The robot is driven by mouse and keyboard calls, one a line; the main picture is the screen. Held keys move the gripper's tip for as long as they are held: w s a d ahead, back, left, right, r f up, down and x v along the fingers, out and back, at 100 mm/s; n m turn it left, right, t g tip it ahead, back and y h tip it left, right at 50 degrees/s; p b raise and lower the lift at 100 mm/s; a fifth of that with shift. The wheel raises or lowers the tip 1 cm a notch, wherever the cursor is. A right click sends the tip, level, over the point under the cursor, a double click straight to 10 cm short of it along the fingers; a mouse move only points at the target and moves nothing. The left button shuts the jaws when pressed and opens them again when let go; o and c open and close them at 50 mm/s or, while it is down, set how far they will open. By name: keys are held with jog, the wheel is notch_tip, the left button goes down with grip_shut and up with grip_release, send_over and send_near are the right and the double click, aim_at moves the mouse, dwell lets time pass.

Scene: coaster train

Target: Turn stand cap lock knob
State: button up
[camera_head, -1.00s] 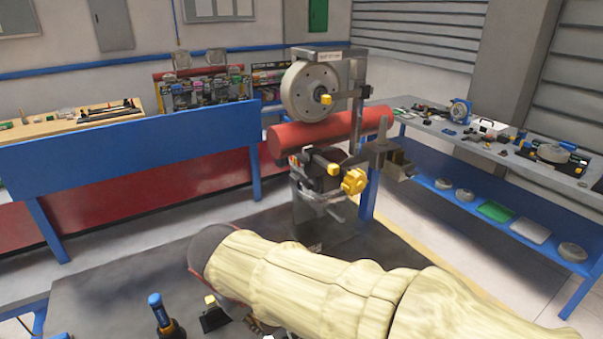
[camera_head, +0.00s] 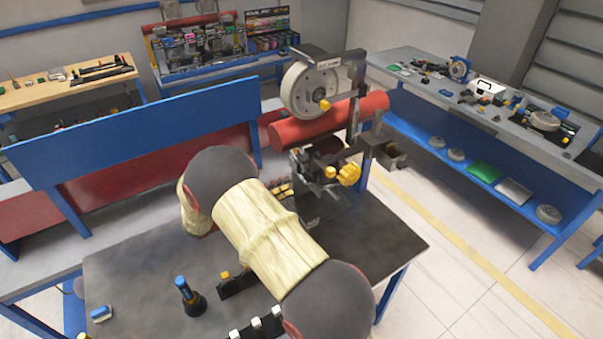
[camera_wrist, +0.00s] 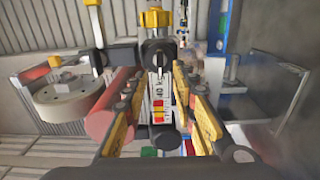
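The stand (camera_head: 355,110) carries a pale wheel (camera_head: 310,88) and a red cylinder (camera_head: 330,122). A yellow star-shaped knob (camera_head: 348,173) sits on its lower clamp, and a small yellow knob (camera_head: 324,105) is at the wheel. I cannot tell which knob is the cap lock knob. My gripper (camera_wrist: 162,100) is open in the wrist view, its yellow-padded fingers apart with a labelled part visible between them. A black round part (camera_wrist: 157,52) with a yellow knob (camera_wrist: 155,18) is just beyond the fingertips; contact is unclear.
The dark table (camera_head: 385,245) holds a blue-topped bottle (camera_head: 188,297) at its front left. A blue bench panel (camera_head: 130,145) stands behind left. A grey bench (camera_head: 420,95) with tools stands right. The floor at right is clear.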

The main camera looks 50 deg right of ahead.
aim_at(304, 179)
jog(key=p+x, duration=0.1)
jog(key=x, duration=0.6)
jog(key=shift+f, duration=0.1)
jog(key=shift+c, duration=0.4)
grip_shut()
